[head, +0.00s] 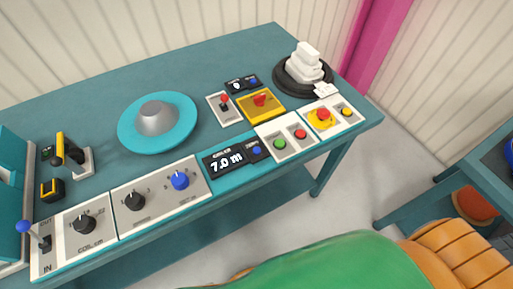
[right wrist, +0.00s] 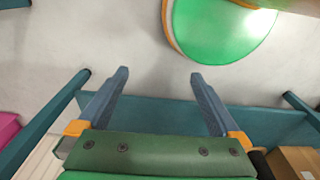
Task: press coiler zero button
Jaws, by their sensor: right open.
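The black coiler display (head: 222,161) on the teal bench reads 7.0 m; a small blue button (head: 256,151) sits at its right end. Neither gripper shows in the head view, and no gripper is near the display there. My left gripper is not in view.
Right of the display are green (head: 279,144) and red (head: 300,134) buttons and a red emergency stop (head: 323,115). Left of it are a blue knob (head: 180,180) and black knobs. A teal disc (head: 157,122) and a white stacked object (head: 305,65) stand behind.

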